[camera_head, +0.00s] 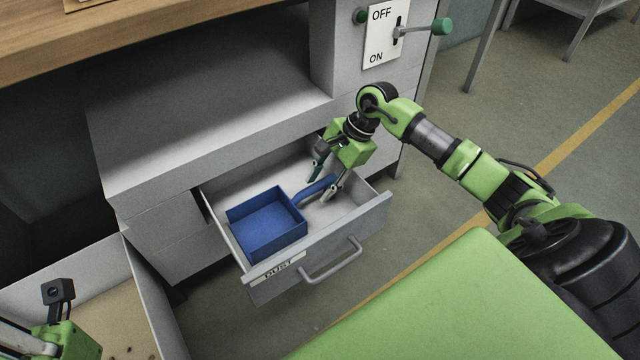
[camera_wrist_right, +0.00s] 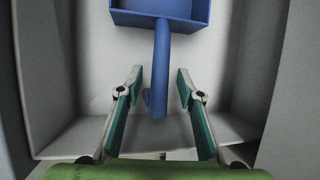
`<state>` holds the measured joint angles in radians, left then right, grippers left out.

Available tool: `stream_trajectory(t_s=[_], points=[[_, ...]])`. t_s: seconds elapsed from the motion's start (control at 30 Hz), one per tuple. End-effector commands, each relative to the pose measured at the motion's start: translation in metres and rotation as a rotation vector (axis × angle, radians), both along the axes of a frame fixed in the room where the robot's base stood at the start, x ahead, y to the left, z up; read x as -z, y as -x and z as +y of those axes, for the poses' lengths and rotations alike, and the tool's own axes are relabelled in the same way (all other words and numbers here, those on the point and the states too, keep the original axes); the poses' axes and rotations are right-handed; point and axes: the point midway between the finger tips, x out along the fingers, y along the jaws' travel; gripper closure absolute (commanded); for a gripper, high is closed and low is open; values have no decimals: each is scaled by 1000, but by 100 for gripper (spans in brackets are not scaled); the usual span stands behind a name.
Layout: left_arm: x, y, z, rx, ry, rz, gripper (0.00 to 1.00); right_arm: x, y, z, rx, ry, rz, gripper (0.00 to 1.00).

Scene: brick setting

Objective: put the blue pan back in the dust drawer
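The blue pan (camera_head: 268,224) lies inside the open dust drawer (camera_head: 374,216), with its box part toward the left and its handle toward the right. The drawer's front carries a "DUST" label and a grey bar handle. My right gripper (camera_head: 325,188) is in the drawer, around the pan's handle. In the right wrist view the pan (camera_wrist_right: 162,50) shows with its handle between my open fingers (camera_wrist_right: 160,88), with a gap on both sides. My left gripper (camera_head: 62,335) is only partly visible at the lower left corner; its fingers are hidden or out of frame.
A grey cabinet (camera_head: 220,110) stands above the drawer, with an OFF/ON lever panel (camera_head: 383,35) at its right. A light-walled bin (camera_head: 150,285) with small bits on its floor is at the lower left. Open floor lies to the right.

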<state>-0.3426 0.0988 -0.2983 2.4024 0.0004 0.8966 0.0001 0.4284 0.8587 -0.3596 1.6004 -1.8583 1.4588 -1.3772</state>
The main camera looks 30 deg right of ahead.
Motion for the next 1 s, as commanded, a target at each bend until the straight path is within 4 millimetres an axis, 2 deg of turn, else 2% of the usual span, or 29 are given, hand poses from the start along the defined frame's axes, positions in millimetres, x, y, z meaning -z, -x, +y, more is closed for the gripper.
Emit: stream_trajectory(t_s=[0.3,0.5,0.7,1.0], points=[[1,0,-1,1,-1,4,100,-59,10,-28,2,5,-4,66],[1,0,-1,2,-1,4,100,-89,16,-40,1,3,-3,66],[2,-1,-1,2,-1,5,100,-101,18,-45,0,1,-2,66],[3,0,-1,2,-1,7,100,-101,18,-45,1,1,-1,66]])
